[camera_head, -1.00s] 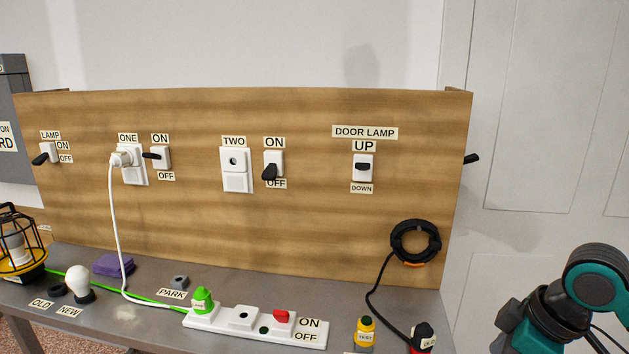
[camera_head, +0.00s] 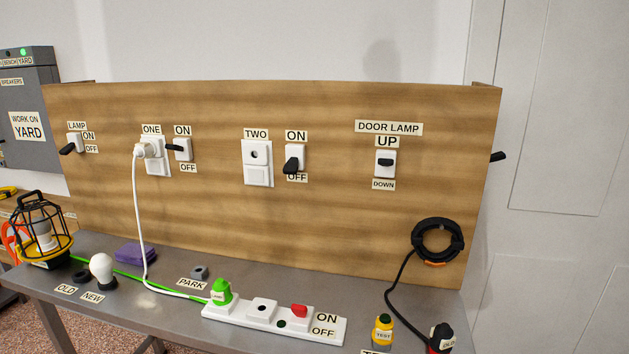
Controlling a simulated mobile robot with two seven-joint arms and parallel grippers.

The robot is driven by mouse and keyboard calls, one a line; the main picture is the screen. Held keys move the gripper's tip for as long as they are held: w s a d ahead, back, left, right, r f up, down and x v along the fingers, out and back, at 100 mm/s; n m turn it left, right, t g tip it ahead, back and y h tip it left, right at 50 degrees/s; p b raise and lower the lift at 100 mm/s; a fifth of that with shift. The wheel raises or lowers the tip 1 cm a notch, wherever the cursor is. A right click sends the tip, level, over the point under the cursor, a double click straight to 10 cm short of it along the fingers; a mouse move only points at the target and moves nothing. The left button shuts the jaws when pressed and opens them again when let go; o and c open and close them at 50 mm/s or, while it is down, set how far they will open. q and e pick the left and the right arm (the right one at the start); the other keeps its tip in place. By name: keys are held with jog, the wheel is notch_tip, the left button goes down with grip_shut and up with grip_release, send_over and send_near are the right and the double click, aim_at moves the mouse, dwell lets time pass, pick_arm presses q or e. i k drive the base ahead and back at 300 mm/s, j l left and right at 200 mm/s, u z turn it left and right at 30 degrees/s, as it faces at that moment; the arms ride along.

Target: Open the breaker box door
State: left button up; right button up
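The grey breaker box (camera_head: 35,120) stands at the far left, cut off by the picture's left edge. Its front bears a "BREAKERS" label and a "WORK ON YARD" sign (camera_head: 27,126). A green light (camera_head: 23,51) shows at its top beside the "BENCH" and "YARD" labels. The door looks closed, though part of it lies outside the picture. A small dark piece shows at the left edge, too cut off to name. Neither of my grippers is in view.
A wooden panel (camera_head: 330,225) with switches and sockets stands on a steel bench (camera_head: 130,305). On the bench are a caged lamp (camera_head: 42,232), a bulb (camera_head: 102,269), a power strip (camera_head: 330,328) and a yellow tester (camera_head: 383,329). A white door (camera_head: 560,130) is at right.

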aim_at(26, 142)
jog(key=u, duration=1.45)
jog(key=i+j+u, duration=0.35)
jog(key=i, duration=0.15)
jog(key=i+j+u, duration=0.3)
jog(key=i, duration=0.2)
jog(key=i+u, duration=0.35)
jog(key=i, duration=1.6)
jog(key=i+z, duration=0.2)
jog(key=i, duration=0.2)
jog(key=i+j+z, duration=0.2)
jog(key=i, duration=0.2)
jog(key=i+j+z, duration=0.15)
jog(key=i, duration=0.25)
